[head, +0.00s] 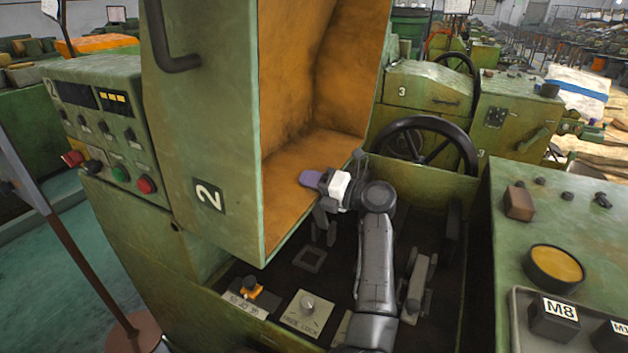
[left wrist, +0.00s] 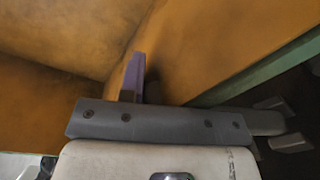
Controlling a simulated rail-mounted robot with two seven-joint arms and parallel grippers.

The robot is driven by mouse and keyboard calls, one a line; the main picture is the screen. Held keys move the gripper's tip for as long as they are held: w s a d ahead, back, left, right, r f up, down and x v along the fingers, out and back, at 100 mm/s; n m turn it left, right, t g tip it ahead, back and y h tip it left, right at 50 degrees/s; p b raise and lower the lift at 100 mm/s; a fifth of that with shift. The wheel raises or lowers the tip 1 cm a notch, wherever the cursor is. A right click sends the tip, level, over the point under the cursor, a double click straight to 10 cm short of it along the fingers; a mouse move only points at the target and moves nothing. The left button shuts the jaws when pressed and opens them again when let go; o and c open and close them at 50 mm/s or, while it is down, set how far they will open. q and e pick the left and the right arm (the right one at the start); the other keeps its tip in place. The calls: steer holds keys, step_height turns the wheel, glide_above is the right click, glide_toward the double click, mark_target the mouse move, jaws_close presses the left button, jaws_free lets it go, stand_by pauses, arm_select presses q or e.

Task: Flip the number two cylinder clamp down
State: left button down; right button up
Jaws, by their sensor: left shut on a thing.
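The number two clamp (head: 195,130) is a big green box-like cover with an orange inside, a black handle (head: 172,62) and a "2" plate (head: 209,195). It stands raised, its open side facing right. My left gripper (head: 318,181) is at its lower orange panel, near the lower right edge. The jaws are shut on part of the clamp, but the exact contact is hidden. The left wrist view shows a purple fingertip (left wrist: 134,77) against the orange inside (left wrist: 215,45). My right gripper is in neither view.
Below the clamp is a dark machine bay with levers (head: 415,290) and a "lock" plate (head: 308,313). A black handwheel (head: 425,140) stands behind my left arm. A control panel (head: 110,120) is left; a green console (head: 555,220) with buttons is right.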

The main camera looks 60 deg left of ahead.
arm_select(q)
steer(key=shift+s, duration=0.1)
stand_by(0.3)
steer(key=c, duration=0.8)
jaws_free()
steer(key=shift+d, duration=0.1)
steer(key=shift+p+v, duration=1.45)
steer(key=shift+v, duration=5.45)
steer(key=shift+c, duration=0.2)
